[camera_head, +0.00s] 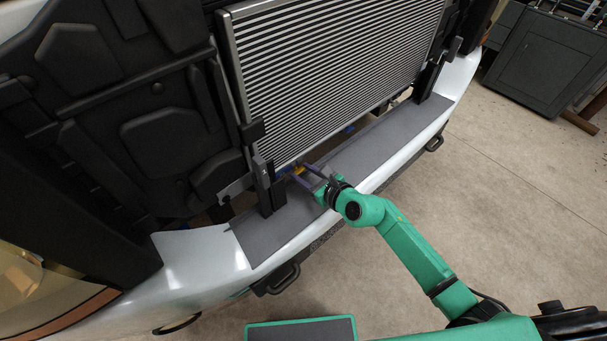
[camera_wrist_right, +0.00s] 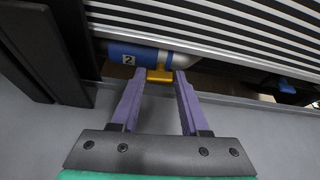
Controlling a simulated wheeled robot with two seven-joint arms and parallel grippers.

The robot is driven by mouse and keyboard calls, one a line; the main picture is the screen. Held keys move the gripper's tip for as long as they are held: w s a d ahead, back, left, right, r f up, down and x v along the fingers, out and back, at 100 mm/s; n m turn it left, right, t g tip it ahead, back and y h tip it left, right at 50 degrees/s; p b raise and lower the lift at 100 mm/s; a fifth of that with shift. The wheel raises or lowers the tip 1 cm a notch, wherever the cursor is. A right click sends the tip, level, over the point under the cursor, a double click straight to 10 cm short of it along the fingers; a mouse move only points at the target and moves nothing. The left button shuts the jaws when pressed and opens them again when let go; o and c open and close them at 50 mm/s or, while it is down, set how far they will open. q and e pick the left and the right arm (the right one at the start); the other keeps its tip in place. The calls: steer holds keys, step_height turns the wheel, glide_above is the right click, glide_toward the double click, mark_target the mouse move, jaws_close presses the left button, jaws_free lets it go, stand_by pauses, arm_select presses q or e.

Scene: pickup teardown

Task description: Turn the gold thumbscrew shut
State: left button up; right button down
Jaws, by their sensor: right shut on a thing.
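The gold thumbscrew (camera_wrist_right: 159,75) sits below a blue collar (camera_wrist_right: 133,55) marked "2" on a silver pipe, under the radiator's lower edge in the right wrist view. In the head view the gold thumbscrew (camera_head: 299,170) is a small yellow spot. My right gripper (camera_head: 291,170) reaches in over the bumper; its purple fingers (camera_wrist_right: 160,76) are closed on the gold thumbscrew, one on each side. Part of the thumbscrew is hidden by the fingers and the collar. My left gripper does not show in either view.
The finned radiator (camera_head: 330,60) stands just above the gripper. A dark upright bracket (camera_head: 265,185) is close on its left. The grey bumper top (camera_head: 385,135) lies below. A second blue part (camera_wrist_right: 286,86) is at right. The floor (camera_head: 500,210) is open.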

steer(key=shift+f+m+g, duration=0.1)
steer(key=shift+m+g, duration=0.2)
steer(key=shift+m, duration=0.1)
stand_by(0.3)
steer(key=shift+c, duration=2)
jaws_free()
steer(key=shift+d, duration=0.1)
steer(key=v, duration=1.4)
steer(key=shift+d, duration=0.35)
steer(key=shift+s, duration=0.15)
